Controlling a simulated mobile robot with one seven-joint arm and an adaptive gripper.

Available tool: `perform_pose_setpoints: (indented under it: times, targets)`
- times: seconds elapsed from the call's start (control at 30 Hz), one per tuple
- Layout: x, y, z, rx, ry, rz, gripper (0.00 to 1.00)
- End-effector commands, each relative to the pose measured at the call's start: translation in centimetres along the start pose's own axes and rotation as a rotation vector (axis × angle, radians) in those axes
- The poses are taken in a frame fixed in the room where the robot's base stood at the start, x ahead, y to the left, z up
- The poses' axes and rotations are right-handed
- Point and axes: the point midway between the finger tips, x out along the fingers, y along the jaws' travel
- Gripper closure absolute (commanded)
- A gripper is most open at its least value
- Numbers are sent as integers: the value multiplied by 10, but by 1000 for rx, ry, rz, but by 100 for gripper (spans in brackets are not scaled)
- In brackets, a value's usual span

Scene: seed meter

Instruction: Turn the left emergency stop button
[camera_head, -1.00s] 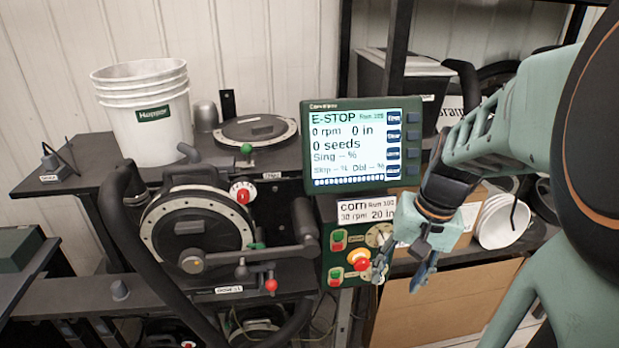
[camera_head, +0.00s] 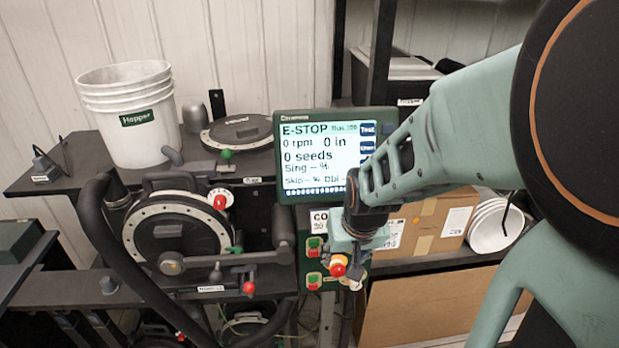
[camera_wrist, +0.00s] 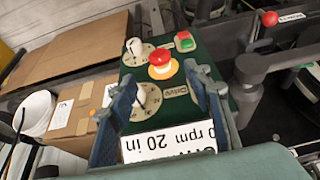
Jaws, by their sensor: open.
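A red emergency stop button (camera_head: 338,264) on a yellow base sits on the green control box below the screen. It is the only such button I make out. My gripper (camera_head: 348,270) is over the box, partly covering it, close to the button. In the wrist view the red button (camera_wrist: 160,62) shows uncovered, just beyond and between the tips of my gripper (camera_wrist: 163,78). The fingers are spread, empty and apart from the button. The screen (camera_head: 325,155) reads E-STOP, 0 rpm.
Next to the button are a dial knob (camera_wrist: 134,47) and a green-and-red switch (camera_wrist: 185,41); another dial (camera_wrist: 150,95) lies between my fingers. A lever with a red ball (camera_head: 249,287) stands left of the box. A cardboard box (camera_head: 440,220) is at right.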

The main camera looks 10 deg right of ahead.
Motion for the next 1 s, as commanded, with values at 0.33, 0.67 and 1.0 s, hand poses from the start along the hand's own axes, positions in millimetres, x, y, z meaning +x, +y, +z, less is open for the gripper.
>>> perform_pose_setpoints:
  times: [0.33,0.67,1.0]
  targets:
    - [58,1,3,2,-3,1,54]
    - [93,1,2,2,-2,1,54]
    - [98,1,0,2,-1,1,54]
